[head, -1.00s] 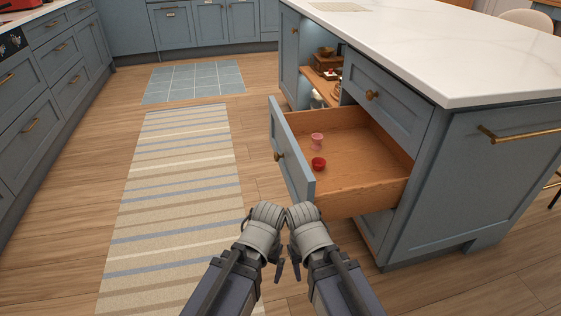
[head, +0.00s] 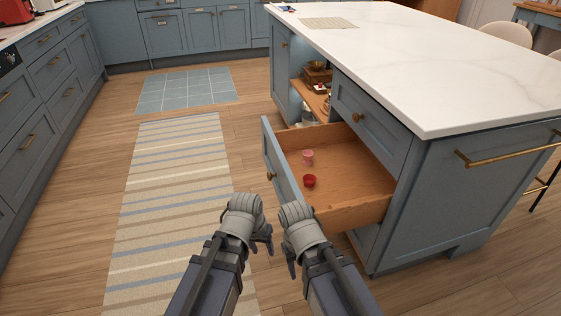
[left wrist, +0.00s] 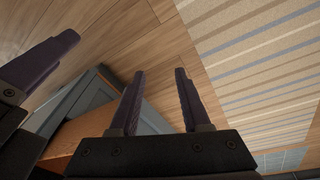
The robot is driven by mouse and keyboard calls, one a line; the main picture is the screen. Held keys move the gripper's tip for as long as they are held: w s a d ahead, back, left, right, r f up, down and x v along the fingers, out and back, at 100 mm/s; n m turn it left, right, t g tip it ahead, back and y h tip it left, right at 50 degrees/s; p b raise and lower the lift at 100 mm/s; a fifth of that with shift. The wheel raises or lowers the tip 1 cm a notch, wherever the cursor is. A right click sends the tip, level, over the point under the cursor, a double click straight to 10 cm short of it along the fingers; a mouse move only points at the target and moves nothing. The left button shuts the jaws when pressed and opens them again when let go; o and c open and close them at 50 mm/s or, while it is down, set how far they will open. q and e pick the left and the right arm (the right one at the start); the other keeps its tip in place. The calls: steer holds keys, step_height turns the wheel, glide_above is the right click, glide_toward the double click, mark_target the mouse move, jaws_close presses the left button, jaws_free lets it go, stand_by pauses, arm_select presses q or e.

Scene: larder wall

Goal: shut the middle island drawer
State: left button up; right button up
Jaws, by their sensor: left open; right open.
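The middle island drawer (head: 345,211) is pulled well out, its blue front facing left with a brass knob (head: 269,176). A pink cup (head: 307,157) and a red bowl (head: 309,181) stand inside it. My left gripper (head: 266,241) is open and empty, left of the drawer front's near end and apart from it. It also shows in the left wrist view (left wrist: 158,72), its two fingers spread over bare floor. My right gripper (head: 290,257) is open, just in front of the drawer's near corner; whether it touches cannot be told.
The island's white worktop (head: 440,65) overhangs the shut top drawer (head: 370,122). Open shelves (head: 315,95) with small items lie beyond. A striped rug (head: 165,200) and clear wood floor lie to the left. Blue cabinets (head: 45,100) line the left wall.

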arm_select(q)
steer(key=w+r+n+t+h+p, duration=0.1)
steer(key=w+r+p, duration=0.2)
steer(key=r, duration=0.3)
steer(key=w+a+r+n+t+h+p, duration=0.1)
steer(key=w+r+t+p, duration=0.1)
steer(key=w+r+p, duration=0.2)
steer(key=w+a+r+n+t+h+p, duration=0.1)
steer(key=w+r+p, duration=0.3)
steer(key=r, duration=0.5)
steer(key=shift+w+r+n+p, duration=0.1)
steer(key=shift+n+p, duration=0.4)
steer(key=shift+p, duration=0.3)
jaws_close()
arm_select(e)
step_height(320, 180, up, 15)
arm_select(q)
steer(key=b, duration=0.8)
glide_toward(287, 183)
step_height(287, 183, down, 4)
steer(key=w, duration=0.2)
steer(key=shift+w+d, duration=0.1)
steer(key=shift+d, duration=0.6)
arm_select(e)
step_height(287, 183, down, 8)
